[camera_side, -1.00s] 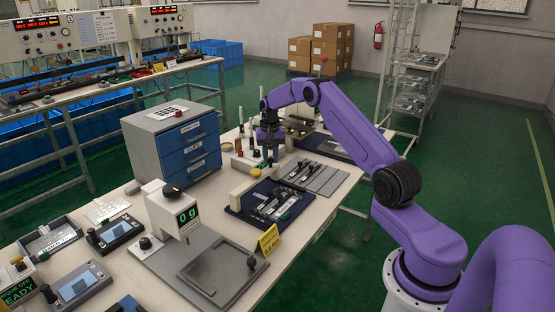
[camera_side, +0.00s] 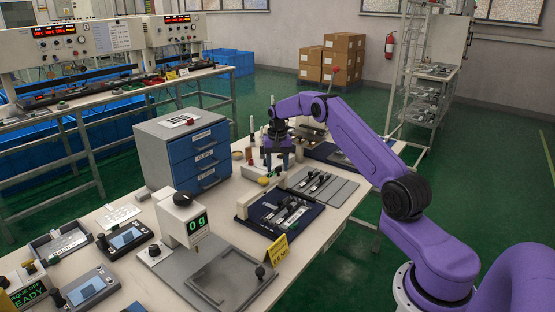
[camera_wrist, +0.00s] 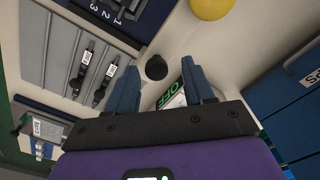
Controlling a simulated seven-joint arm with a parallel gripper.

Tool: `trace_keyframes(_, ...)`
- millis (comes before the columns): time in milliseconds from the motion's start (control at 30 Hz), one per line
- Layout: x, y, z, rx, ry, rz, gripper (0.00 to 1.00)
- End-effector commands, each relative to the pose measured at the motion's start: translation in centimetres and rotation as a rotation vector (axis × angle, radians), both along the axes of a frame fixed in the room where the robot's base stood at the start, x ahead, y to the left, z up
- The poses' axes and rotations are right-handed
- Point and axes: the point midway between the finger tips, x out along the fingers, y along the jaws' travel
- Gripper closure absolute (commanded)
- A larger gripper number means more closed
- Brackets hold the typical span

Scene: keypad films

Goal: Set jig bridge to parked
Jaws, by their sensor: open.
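My gripper (camera_side: 277,165) hangs over the middle of the bench in the side view, behind the dark blue jig tray (camera_side: 268,229). In the wrist view my gripper (camera_wrist: 164,88) has its two blue fingers apart, with nothing held between them. A green-lit OFF label (camera_wrist: 171,95) shows partly between and beyond the fingers. A round black knob (camera_wrist: 156,67) lies just past the fingertips. A pale upright block (camera_side: 243,205) stands at the tray's left edge; I cannot tell whether it is the jig bridge. No part is clearly marked parked.
A blue-fronted drawer cabinet (camera_side: 198,153) stands left of my gripper. A grey plate with slim parts (camera_side: 338,188) lies to the right. A yellow round thing (camera_wrist: 210,8) shows in the wrist view.

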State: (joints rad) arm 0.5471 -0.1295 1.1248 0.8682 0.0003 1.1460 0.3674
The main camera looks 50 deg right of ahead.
Motion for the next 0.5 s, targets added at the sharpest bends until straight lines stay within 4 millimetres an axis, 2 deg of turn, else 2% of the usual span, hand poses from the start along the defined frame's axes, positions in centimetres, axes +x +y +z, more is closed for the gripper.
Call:
trace_keyframes(167,0.0,0.0,1.6,-0.001,-0.003,0.000,0.47)
trace_keyframes(500,0.1,0.0,8.4,-0.002,-0.005,0.000,0.47)
